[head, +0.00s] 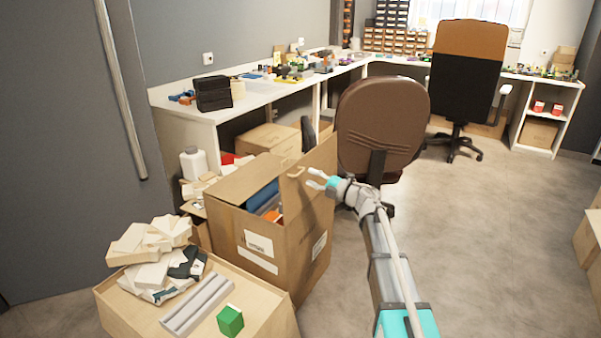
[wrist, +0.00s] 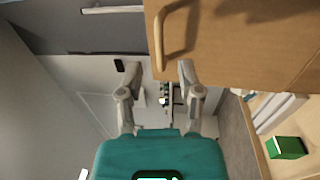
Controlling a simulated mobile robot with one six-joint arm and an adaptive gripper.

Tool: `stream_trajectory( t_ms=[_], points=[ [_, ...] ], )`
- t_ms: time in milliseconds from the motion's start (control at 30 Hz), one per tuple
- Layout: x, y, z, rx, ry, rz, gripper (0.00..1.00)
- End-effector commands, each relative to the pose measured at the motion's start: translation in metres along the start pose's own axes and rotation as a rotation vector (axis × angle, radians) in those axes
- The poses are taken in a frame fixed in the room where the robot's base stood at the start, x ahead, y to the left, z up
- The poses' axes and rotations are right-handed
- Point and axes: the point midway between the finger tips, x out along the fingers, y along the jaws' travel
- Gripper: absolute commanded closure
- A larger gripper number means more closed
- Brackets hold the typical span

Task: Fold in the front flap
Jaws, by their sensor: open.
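An open brown carton (head: 240,235) stands on the floor, with blue and orange items inside. A tall flap (head: 318,160) with a handle stands raised along its right side; another flap (head: 245,180) shows at the back left. I cannot tell for sure which is the front one. My gripper (head: 317,179) is open and empty, its fingers overlapping the raised flap's right part in the head view. In the wrist view, my gripper (wrist: 155,84) has its fingers spread just below the flap (wrist: 225,35) and its handle (wrist: 170,40). Contact cannot be told.
A low wooden box (head: 262,300) in front bears foam pieces (head: 150,250), a grey ridged piece (head: 197,303) and a green block (head: 230,320). A brown chair (head: 383,125) stands close behind my gripper. A long white bench (head: 255,98) runs behind.

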Motion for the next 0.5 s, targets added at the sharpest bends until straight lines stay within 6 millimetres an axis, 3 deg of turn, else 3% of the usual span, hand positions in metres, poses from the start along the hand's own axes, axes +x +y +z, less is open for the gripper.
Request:
stream_trajectory(
  t_ms=[200,500],
  points=[
    [0.031,0.001,0.001,0.000,0.001,0.000,0.53],
    [0.048,0.000,0.000,0.000,0.000,0.000,0.53]
  ],
)
